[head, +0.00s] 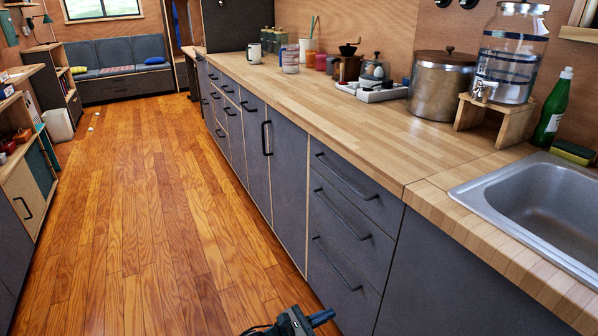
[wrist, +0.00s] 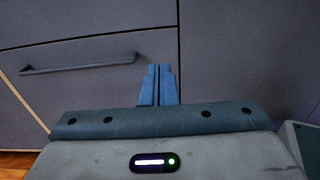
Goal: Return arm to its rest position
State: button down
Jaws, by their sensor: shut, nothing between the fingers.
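My gripper (head: 322,317) shows at the bottom edge of the head view, low in front of the grey kitchen drawers. In the wrist view my gripper (wrist: 158,84) has its two blue fingers together with nothing between them. Behind the fingers are grey cabinet fronts, with a dark drawer handle (wrist: 80,64) to their left. I cannot tell how far the fingertips are from the cabinet front. Most of my arm is out of the head view.
The wooden counter (head: 400,140) runs along the right, with a sink (head: 545,195), a metal pot (head: 440,85) and a glass dispenser (head: 508,50). Drawer handles (head: 345,178) stick out from the cabinets. The wooden floor (head: 140,220) is mostly clear. Shelves (head: 20,150) stand at the left.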

jog(key=s+d+r+m+g+y+p, duration=0.1)
jog(key=s+r+m+y+p, duration=0.4)
jog(key=r, duration=1.2)
jog(key=s+d+r+m+g+y+p, duration=0.2)
jog(key=s+r+m+y+p, duration=0.3)
jog(key=r+m+p, duration=0.5)
jog(key=s+d+r+m+g+y+p, duration=0.2)
jog(key=s+r+m+y+p, duration=0.4)
jog(key=r, duration=1.9)
jog(key=shift+s+d+r+m+p, duration=0.15)
jog(key=shift+s+d+m+p, duration=0.5)
jog(key=shift+s+m+p, duration=0.7)
jog(key=shift+s+n+b, duration=0.25)
jog(key=shift+b, duration=0.15)
